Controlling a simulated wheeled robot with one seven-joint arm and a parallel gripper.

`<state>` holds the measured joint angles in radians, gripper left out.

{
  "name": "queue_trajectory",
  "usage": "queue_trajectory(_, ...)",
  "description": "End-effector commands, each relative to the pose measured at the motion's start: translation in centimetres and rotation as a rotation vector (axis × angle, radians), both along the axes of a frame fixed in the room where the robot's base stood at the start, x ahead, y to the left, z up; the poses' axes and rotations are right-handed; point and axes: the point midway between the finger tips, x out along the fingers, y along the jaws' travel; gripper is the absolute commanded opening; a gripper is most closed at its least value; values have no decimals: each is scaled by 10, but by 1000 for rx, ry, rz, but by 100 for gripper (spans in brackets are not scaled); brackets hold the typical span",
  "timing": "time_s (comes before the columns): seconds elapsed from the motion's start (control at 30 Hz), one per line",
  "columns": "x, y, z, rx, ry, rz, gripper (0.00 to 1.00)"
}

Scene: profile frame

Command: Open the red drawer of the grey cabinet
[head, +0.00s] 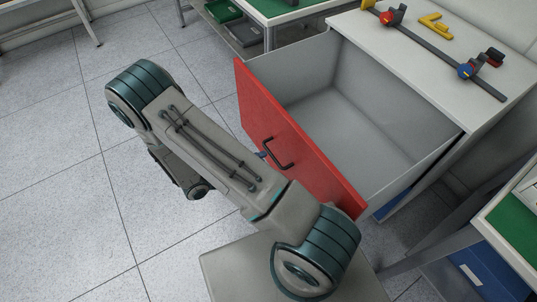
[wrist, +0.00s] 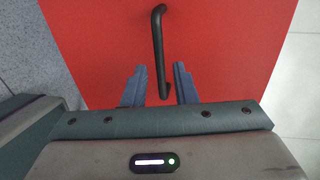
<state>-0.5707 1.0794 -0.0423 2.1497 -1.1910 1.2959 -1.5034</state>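The red drawer (head: 262,112) of the grey cabinet (head: 415,68) stands pulled far out, and its grey inside looks empty. Its black bar handle (head: 280,155) is on the red front, partly beside my arm. In the wrist view the red front (wrist: 225,50) fills the middle and the handle (wrist: 158,40) runs down between my fingers. My gripper (wrist: 160,75) is open, with a blue finger on each side of the handle's lower end and gaps showing. In the head view only a bit of blue finger (head: 263,154) shows by the handle; my arm hides the rest.
A clamp bar (head: 430,48) with red and blue parts and a yellow piece (head: 435,23) lie on the cabinet top. A green-topped table (head: 275,8) stands behind, another (head: 515,220) at the right. The floor at the left is clear.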

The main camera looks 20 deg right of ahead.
Motion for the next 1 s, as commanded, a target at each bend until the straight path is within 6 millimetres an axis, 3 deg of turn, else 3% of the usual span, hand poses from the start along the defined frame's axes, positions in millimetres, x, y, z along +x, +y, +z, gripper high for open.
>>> queue_trajectory(0.2, -6, 49, 10, 1, -2, 4, 26)
queue_trajectory(0.4, -11, 75, 16, 1, -1, 1, 26)
queue_trajectory(1.0, -13, 83, 18, -1, 0, 0, 26)
